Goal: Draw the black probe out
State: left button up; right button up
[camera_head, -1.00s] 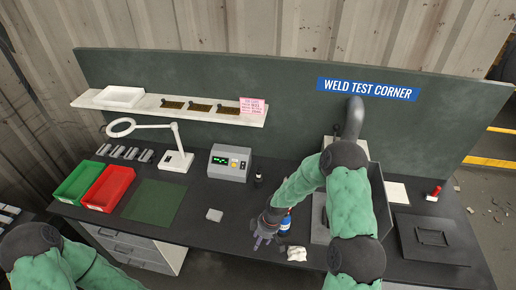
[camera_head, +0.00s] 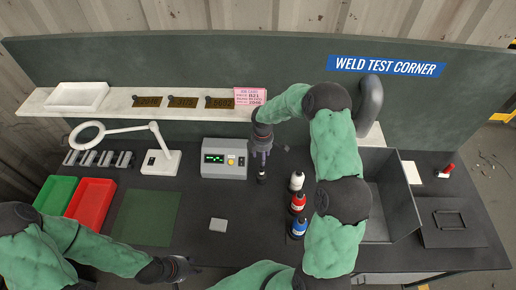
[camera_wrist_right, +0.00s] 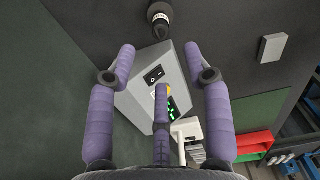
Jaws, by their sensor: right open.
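A short dark cylinder with a pale band, which looks like the black probe (camera_head: 262,179), stands on the bench right of the grey meter (camera_head: 224,158).
White, red (camera_head: 298,203) and blue bottles stand right of the probe. An open grey box (camera_head: 390,195) is farther right. A magnifier lamp (camera_head: 160,163), green and red trays (camera_head: 92,200) and a green mat (camera_head: 147,217) are left. A shelf (camera_head: 120,103) runs behind.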

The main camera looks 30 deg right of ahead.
aim_at(262, 168)
notch_tip(262, 168, down, 10)
jog(key=shift+f+p, duration=0.1)
jog(key=shift+p, duration=0.45)
grip_shut()
jog(key=shift+r, duration=0.25)
jog(key=shift+r+p, duration=1.85)
jog(key=shift+r, duration=1.7)
